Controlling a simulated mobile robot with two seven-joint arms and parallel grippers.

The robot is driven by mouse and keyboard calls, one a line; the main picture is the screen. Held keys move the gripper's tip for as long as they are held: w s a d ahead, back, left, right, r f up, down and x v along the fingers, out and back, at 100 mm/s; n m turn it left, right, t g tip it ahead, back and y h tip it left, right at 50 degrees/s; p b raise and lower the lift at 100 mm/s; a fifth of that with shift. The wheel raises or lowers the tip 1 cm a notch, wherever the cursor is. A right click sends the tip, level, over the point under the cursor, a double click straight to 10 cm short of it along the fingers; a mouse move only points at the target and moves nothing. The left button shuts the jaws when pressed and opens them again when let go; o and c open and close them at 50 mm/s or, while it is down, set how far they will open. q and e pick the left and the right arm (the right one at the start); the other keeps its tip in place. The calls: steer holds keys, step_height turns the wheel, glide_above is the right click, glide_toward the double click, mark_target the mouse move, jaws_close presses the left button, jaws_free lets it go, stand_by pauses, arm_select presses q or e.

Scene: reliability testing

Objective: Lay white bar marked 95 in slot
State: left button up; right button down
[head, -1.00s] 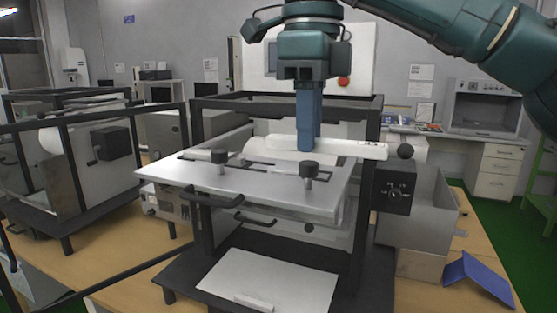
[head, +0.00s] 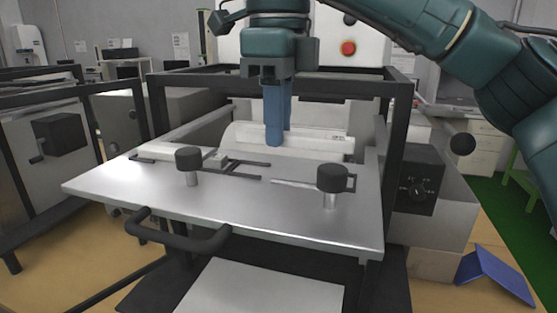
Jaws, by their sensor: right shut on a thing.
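My right gripper (head: 279,142) comes down from above at the centre of the head view. Its blue fingers are shut on a white bar (head: 318,141), which lies crosswise over the back part of a flat metal plate. Small dark marks show near the bar's right end, too small to read. The plate (head: 130,185) has thin slot openings; one slot (head: 245,163) shows left of centre, in front of the bar. I cannot tell whether the bar touches the plate. My left gripper is not in view.
Two black knobs, one left (head: 189,160) and one right (head: 332,178), stand up from the plate. A black frame (head: 398,125) surrounds it. Another white bar-like piece (head: 165,152) lies at the plate's left. A black handle (head: 180,237) juts from the front edge.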

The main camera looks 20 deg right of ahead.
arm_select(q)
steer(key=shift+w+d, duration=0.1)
arm_select(e)
steer(key=shift+f, duration=2)
steer(key=shift+f, duration=0.1)
steer(key=c, duration=1.3)
jaws_free()
steer(key=shift+r, duration=0.3)
step_height(320, 180, up, 11)
steer(key=p, duration=0.3)
steer(key=shift+f, duration=0.1)
steer(key=shift+r+p, duration=0.35)
steer(key=shift+r, duration=0.05)
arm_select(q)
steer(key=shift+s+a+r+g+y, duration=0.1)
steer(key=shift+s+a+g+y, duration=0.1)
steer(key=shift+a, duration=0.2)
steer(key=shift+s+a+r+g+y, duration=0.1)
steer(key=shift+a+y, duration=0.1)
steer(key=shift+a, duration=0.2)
